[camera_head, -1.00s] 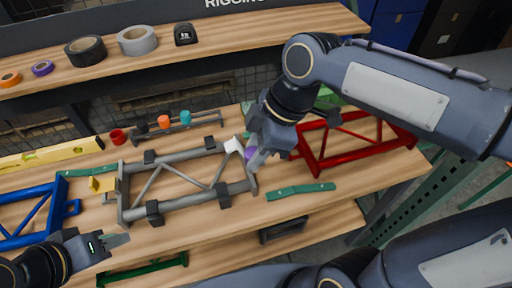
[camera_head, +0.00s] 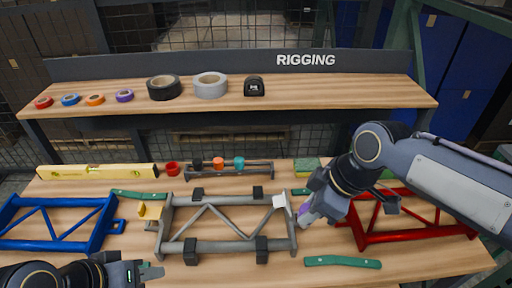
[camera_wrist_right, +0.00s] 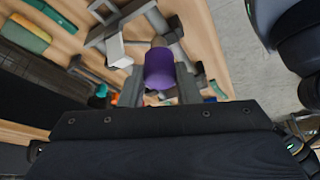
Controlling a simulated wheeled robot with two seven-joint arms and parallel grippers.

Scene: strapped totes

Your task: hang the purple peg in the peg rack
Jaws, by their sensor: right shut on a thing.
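My right gripper (camera_head: 305,214) is shut on the purple peg (camera_wrist_right: 160,70), which it holds near the right end of the grey frame. In the head view only a little purple shows between the fingers. The peg rack (camera_head: 255,177) is a low grey bar stand behind the grey frame, left of my right gripper. It carries a black peg (camera_head: 197,163), an orange peg (camera_head: 219,162) and a teal peg (camera_head: 239,162). My left gripper (camera_head: 152,272) is low at the front left, with nothing visible in it; its finger gap is unclear.
The grey frame (camera_head: 180,246) with black clamps lies mid-table, a white piece (camera_head: 279,201) at its right. A blue frame (camera_head: 103,222) is left, a red frame (camera_head: 420,235) right. A yellow level (camera_head: 100,171) and red ring (camera_head: 172,169) lie left of the rack.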

